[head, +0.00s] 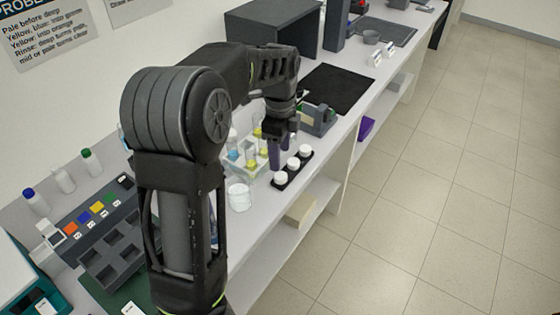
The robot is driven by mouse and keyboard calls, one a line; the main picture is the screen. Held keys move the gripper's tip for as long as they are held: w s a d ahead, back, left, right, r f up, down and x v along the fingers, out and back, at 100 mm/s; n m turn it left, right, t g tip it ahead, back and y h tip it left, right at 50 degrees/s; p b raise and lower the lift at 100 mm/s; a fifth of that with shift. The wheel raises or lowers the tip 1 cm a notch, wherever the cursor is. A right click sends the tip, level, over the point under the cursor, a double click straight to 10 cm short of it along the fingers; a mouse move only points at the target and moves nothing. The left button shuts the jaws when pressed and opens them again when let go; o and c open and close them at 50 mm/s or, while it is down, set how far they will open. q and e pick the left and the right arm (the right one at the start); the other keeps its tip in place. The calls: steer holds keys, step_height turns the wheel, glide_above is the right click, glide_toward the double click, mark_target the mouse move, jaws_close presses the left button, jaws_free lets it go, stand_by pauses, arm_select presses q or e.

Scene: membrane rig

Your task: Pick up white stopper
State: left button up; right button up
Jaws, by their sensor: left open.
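Three white stoppers stand in a row on a narrow black holder (288,182) near the counter's front edge: a near one (280,177), a middle one (293,163) and a far one (305,151). My left gripper (283,158) is open and points down, just behind the row in the picture, beside the stoppers. It appears empty. The view is too small to tell its exact height above the counter. My right gripper is out of view.
A rack with yellow and blue tubes (246,158) stands left of my left gripper. A clear beaker (239,197) is nearer. A green-grey device (318,119) and a black mat (338,88) lie beyond. A grey compartment tray (112,240) is at left.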

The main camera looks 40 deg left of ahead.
mark_target(281, 175)
arm_select(q)
steer(key=shift+s+d+r, duration=0.1)
steer(key=shift+f+b, duration=1.05)
steer(key=shift+f, duration=0.3)
step_height(281, 175, down, 5)
steer(key=b, duration=0.4)
steer(key=shift+f, duration=0.15)
steer(key=shift+c, duration=0.6)
steer(key=c, duration=1.1)
